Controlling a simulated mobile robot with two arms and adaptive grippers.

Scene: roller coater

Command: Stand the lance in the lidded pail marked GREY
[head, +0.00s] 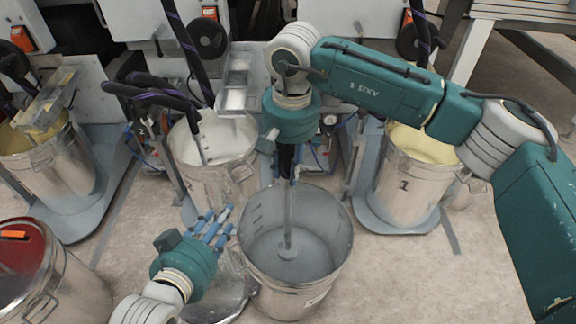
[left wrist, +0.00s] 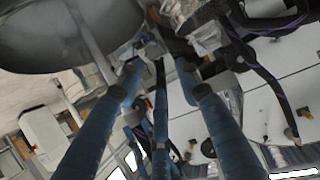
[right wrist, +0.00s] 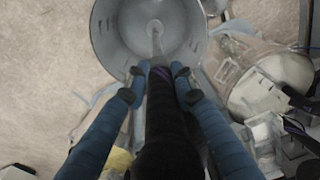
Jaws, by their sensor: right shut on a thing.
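The lance (head: 288,215) hangs upright from my right gripper (head: 292,178), which is shut on its dark upper part. Its pale rod and round foot are inside an open metal pail (head: 340,270) with a grey inside; I cannot tell whether the foot touches the contents. The right wrist view shows the dark handle (right wrist: 162,115) between the fingers and the rod (right wrist: 156,40) running into the pail (right wrist: 112,40). No GREY marking is readable. My left gripper (head: 216,226) is open and empty, just left of the pail. A shiny metal piece (head: 232,285), perhaps the lid, lies beside the pail.
A pail of white (head: 235,170) stands behind, with another lance in it. A yellow pail (head: 405,190) stands at right, another (head: 60,170) at far left. A red pail (head: 25,270) is at front left. The floor (head: 400,280) at front right is clear.

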